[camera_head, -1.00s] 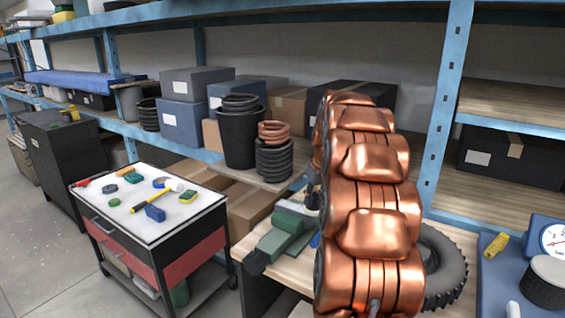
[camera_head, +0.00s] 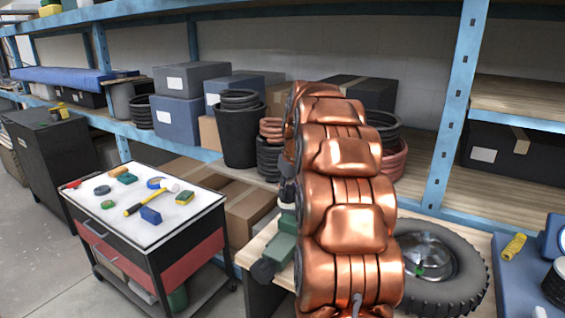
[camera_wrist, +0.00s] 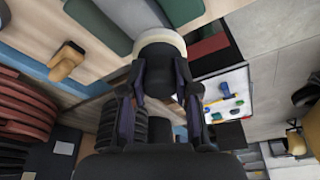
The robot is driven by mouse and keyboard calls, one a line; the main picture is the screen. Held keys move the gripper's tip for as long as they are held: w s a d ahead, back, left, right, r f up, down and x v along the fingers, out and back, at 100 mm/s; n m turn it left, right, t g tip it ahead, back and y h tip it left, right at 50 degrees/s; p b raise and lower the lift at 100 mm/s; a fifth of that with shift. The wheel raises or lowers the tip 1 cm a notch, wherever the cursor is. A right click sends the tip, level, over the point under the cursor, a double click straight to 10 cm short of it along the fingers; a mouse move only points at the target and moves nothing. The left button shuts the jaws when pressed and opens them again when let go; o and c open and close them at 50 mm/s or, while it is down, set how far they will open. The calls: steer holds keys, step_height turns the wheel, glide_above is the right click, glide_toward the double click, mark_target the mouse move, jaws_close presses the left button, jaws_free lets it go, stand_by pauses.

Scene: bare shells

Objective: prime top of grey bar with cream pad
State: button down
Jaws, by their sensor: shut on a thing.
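My gripper (camera_wrist: 158,88) shows in the wrist view, its fingers shut on a dark, rounded holder. A cream pad (camera_wrist: 160,37) forms a pale band at the far end of that holder. Beyond it several bars lie side by side on pale wood. I cannot tell whether the pad touches any bar. In the head view my copper-coloured arm hides the gripper, the pad and most of the bars.
A cart (camera_head: 102,207) with small tools and sponges on its white top stands at the left. A wheel with a tyre (camera_head: 455,285) lies right of my arm. Blue shelving (camera_head: 452,110) with boxes and a black bucket (camera_head: 240,135) stands behind.

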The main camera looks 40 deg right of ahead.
steer(key=shift+w+a+r, duration=0.1)
steer(key=shift+w+a, duration=0.15)
steer(key=shift+w, duration=0.5)
step_height(320, 180, up, 3)
steer(key=shift+a+f+p, duration=0.15)
steer(key=shift+p, duration=0.15)
steer(key=shift+d+r, duration=0.2)
steer(key=shift+r, duration=0.45)
steer(key=shift+w+p+v, duration=0.2)
steer(key=shift+p+v, duration=0.25)
steer(key=shift+v, duration=0.45)
steer(key=shift+w+p+v, duration=0.15)
steer(key=shift+p+v, duration=0.25)
steer(key=shift+v, duration=0.45)
steer(key=shift+d+r, duration=0.1)
steer(key=shift+r, duration=0.15)
